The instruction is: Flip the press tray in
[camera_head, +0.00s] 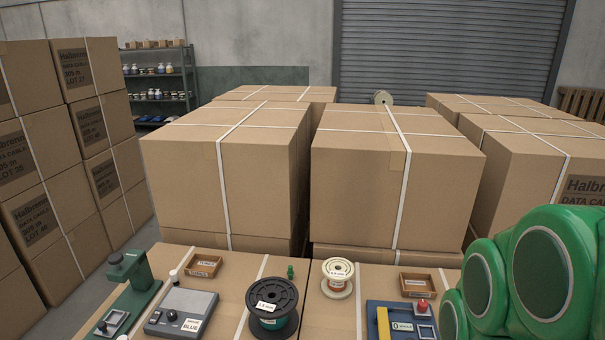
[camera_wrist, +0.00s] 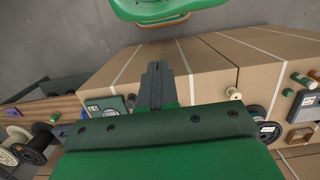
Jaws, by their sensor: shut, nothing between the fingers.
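A green press (camera_head: 130,285) stands at the left end of the near boxes in the head view, with an upright column and an overhanging head. A small square tray (camera_head: 113,322) with a pale inner face lies at the front of its base; its exact tilt is too small to tell. My gripper (camera_wrist: 157,72) shows only in the wrist view, its dark fingers together and empty, in front of a carton and apart from the objects. The press is not clearly seen in the wrist view.
A grey device (camera_head: 182,312), a black spool (camera_head: 272,306), a cream spool (camera_head: 338,277) and a blue device (camera_head: 402,320) stand on the near boxes. Wooden bins (camera_head: 204,265) sit behind. Large cartons (camera_head: 395,180) rise beyond. My green arm fills the lower right.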

